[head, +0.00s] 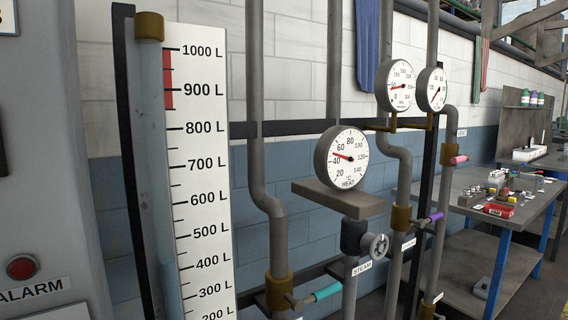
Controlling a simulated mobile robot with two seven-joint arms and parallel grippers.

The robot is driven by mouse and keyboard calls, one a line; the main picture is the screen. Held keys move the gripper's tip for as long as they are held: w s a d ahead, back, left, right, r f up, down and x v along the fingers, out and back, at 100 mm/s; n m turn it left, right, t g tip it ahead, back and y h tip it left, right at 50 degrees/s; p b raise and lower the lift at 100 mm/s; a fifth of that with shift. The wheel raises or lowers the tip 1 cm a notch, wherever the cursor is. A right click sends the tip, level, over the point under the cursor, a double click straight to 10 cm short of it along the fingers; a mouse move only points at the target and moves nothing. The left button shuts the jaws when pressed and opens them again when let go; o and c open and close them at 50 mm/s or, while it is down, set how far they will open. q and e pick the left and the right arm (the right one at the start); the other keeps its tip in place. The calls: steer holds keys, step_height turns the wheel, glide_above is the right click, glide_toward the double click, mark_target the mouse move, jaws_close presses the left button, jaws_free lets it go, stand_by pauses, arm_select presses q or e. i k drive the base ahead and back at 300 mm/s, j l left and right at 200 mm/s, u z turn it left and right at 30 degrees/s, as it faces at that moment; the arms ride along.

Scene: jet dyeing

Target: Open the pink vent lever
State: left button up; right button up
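The pink lever (458,160) sticks out to the right from a brass valve body (446,153) on the rightmost grey pipe. It points roughly sideways, across the pipe. Neither of my grippers shows in the head view, and nothing touches the lever.
A purple lever (436,217) and a teal lever (327,291) stick out from neighbouring pipes. A steam handwheel (376,247) and round gauges (342,157) stand nearer. A tall litre scale (198,170) fills the left. A cluttered workbench (475,190) stands at right.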

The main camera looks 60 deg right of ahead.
mark_target(457, 159)
steer(key=z, duration=2.85)
steer(key=i+l+u, duration=0.1)
steer(key=i+l, duration=0.55)
steer(key=l, duration=0.2)
steer(key=i+l+u, duration=0.15)
steer(key=i+l, duration=0.2)
steer(key=i+l+u, duration=0.1)
steer(key=i+l, duration=0.15)
steer(key=l, duration=0.35)
